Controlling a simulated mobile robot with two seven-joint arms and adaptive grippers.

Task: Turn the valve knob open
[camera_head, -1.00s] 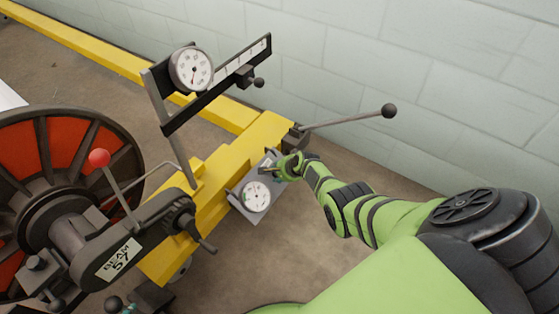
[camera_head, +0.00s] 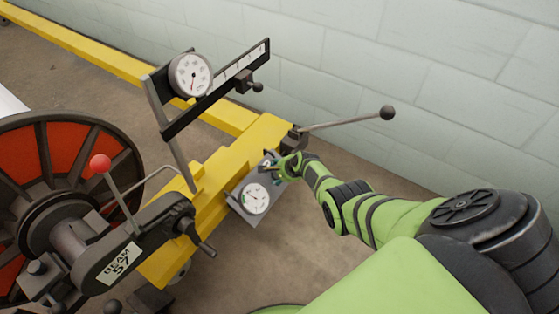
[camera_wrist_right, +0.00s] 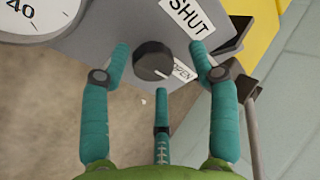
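The dark round valve knob (camera_wrist_right: 152,61) sits on a grey panel (camera_wrist_right: 110,30) between a SHUT label (camera_wrist_right: 188,14) and an OPEN label (camera_wrist_right: 184,71). A short pale mark on the knob's lower right side points toward the OPEN label. My right gripper (camera_wrist_right: 160,63) has its teal fingers spread around the knob, with one on each side and one below. Gaps show between the fingers and the knob. In the head view my right gripper (camera_head: 279,166) is at the panel's upper right and hides the knob. My left gripper is not in view.
A white gauge (camera_head: 255,198) is on the same panel. A ball-ended lever (camera_head: 345,119) sticks out right of the yellow beam (camera_head: 215,185). An upper gauge (camera_head: 190,74), a red-knobbed lever (camera_head: 100,162) and a large reel (camera_head: 20,150) stand left. A block wall (camera_head: 430,80) is behind.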

